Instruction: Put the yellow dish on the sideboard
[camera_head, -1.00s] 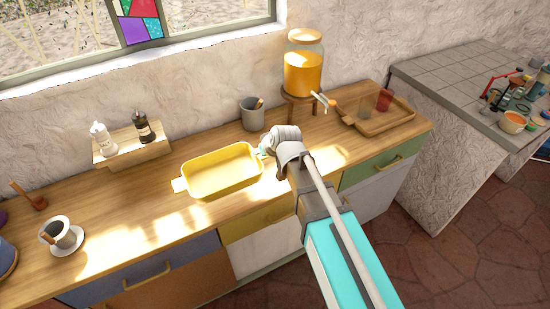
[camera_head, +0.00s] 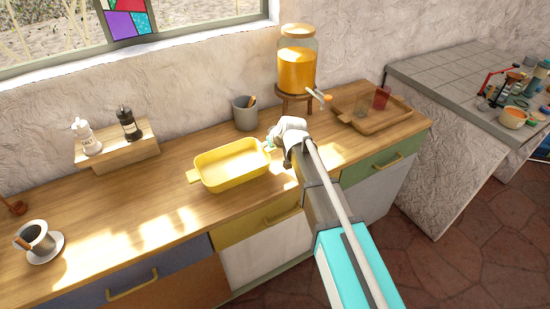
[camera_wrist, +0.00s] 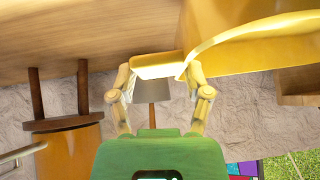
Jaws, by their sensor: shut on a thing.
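The yellow dish (camera_head: 232,166) is a rectangular baking dish with handles at its short ends. It is over the wooden sideboard (camera_head: 165,213), in the middle of the head view; whether it touches the wood I cannot tell. My gripper (camera_head: 270,142) is at the dish's right end. In the wrist view my gripper (camera_wrist: 158,75) is shut on the handle of the yellow dish (camera_wrist: 240,52). The dish looks empty and roughly level.
A grey cup (camera_head: 245,115) and a juice dispenser (camera_head: 297,65) on a stand are behind the dish. A cup on a saucer (camera_head: 50,250) is at left.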

